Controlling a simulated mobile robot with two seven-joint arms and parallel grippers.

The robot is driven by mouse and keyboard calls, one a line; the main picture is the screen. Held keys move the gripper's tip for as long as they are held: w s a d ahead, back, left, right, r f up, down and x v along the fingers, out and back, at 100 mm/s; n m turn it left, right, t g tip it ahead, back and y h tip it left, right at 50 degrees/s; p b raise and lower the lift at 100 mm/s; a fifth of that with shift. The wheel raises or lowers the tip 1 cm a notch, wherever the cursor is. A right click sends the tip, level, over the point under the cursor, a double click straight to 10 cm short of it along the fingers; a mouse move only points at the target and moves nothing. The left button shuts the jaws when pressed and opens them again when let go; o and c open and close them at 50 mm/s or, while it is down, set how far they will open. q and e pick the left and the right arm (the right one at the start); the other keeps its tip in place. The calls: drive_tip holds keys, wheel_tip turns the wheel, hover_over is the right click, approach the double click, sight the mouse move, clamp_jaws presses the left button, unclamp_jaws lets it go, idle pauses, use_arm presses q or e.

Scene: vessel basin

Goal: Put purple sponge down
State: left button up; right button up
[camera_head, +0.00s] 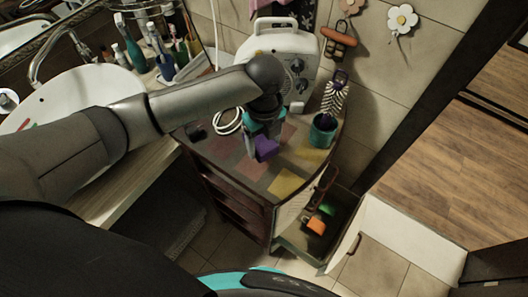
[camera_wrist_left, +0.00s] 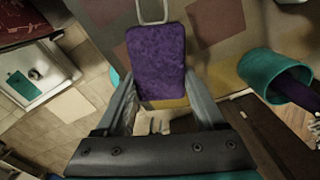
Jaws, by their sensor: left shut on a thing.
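The purple sponge (camera_head: 266,149) is a small block over the patchwork top of the dark wooden cabinet (camera_head: 238,165). My left gripper (camera_head: 261,138) reaches down over it from the left and is shut on it. In the left wrist view the purple sponge (camera_wrist_left: 157,60) sits between the two fingers of the left gripper (camera_wrist_left: 163,88) and extends past their tips. I cannot tell whether its underside touches the cabinet top. My right gripper is not in view.
A teal cup (camera_head: 322,131) with a brush stands at the cabinet's right; it also shows in the wrist view (camera_wrist_left: 256,68). A white appliance (camera_head: 283,52) stands behind, with a coiled white cable (camera_head: 228,122) at left. The front of the top, around a yellow patch (camera_head: 287,182), is clear.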

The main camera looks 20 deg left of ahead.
use_arm(q)
drive_tip(key=shift+f, duration=2.3)
drive_tip(key=shift+f, duration=0.15)
drive_tip(key=o, duration=1.3)
wheel_tip(320, 180, up, 12)
drive_tip(key=shift+r+p, duration=0.2)
drive_tip(key=shift+p, duration=0.1)
